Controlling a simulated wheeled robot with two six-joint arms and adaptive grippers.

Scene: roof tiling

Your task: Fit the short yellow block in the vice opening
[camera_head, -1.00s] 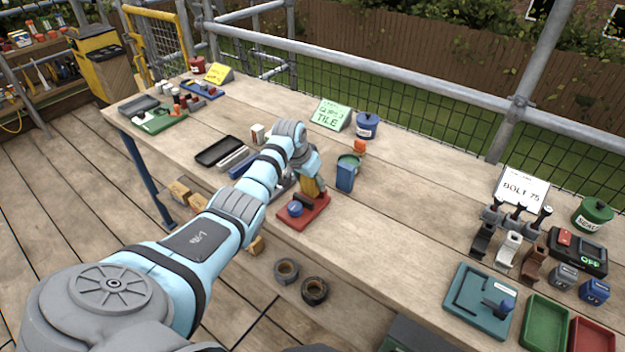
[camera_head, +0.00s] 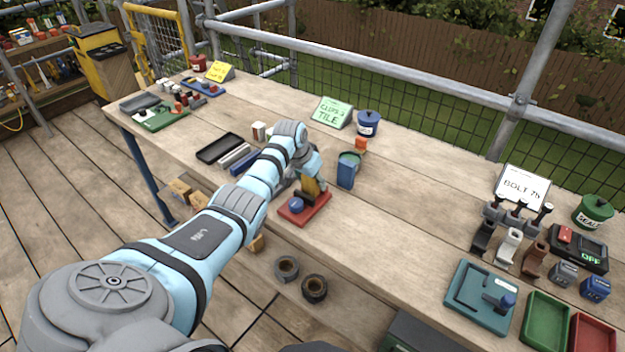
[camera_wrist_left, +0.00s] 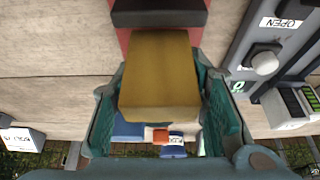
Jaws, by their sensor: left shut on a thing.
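The short yellow block (camera_wrist_left: 160,75) fills the space between the teal fingers of my left gripper (camera_head: 309,184) in the left wrist view. The gripper is shut on it. In the head view the yellow block (camera_head: 312,187) shows just below the fingers, at the back of the vice. The vice has a red base (camera_head: 318,210), a dark jaw (camera_head: 304,198) and a blue knob (camera_head: 296,204). In the wrist view the dark jaw (camera_wrist_left: 160,18) lies just beyond the block. The block hides the opening, so I cannot tell whether it is inside. My right gripper is out of view.
A blue bin (camera_head: 347,171) stands close behind the vice to the right, with a blue pot (camera_head: 368,124) farther back. The tabletop right of the vice is clear up to the teal fixture (camera_head: 470,290).

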